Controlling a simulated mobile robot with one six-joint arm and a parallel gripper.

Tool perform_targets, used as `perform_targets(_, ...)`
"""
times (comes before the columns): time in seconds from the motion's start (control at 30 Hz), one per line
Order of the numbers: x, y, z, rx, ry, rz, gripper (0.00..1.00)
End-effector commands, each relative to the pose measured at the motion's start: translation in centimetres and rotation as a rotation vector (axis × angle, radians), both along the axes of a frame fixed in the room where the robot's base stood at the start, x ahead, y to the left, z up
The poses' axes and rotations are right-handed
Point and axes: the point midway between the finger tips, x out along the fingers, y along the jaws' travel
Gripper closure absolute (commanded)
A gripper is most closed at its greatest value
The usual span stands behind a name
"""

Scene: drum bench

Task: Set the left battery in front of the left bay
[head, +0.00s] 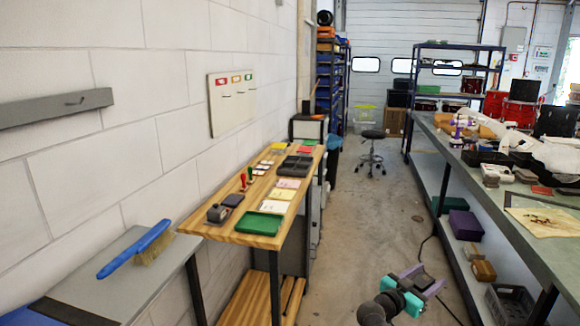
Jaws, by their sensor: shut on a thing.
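My gripper (421,284), teal with purple fingers, is low in the head view, over the concrete floor between the two benches. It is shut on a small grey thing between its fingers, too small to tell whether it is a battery. It is apart from both benches. I cannot clearly make out a battery or a left bay anywhere in view.
A wooden table (262,240) by the left wall holds stamps, cards, a dark tray (293,166) and a green tray (258,223). A blue brush (138,249) lies on a grey surface nearer. A stool (372,150) stands farther back. The floor aisle is mostly clear.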

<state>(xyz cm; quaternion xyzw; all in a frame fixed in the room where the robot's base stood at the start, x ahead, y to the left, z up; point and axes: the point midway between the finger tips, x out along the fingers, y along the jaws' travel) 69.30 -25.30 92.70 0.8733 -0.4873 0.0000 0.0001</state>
Motion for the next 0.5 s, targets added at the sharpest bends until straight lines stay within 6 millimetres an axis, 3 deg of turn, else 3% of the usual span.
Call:
perform_targets(0.1, 0.9, 3.2, -0.5, -0.001, -0.001, 0.039, 0.86)
perform_targets(0.5, 2.5, 13.0, -1.9, -0.001, 0.000, 0.146, 0.86)
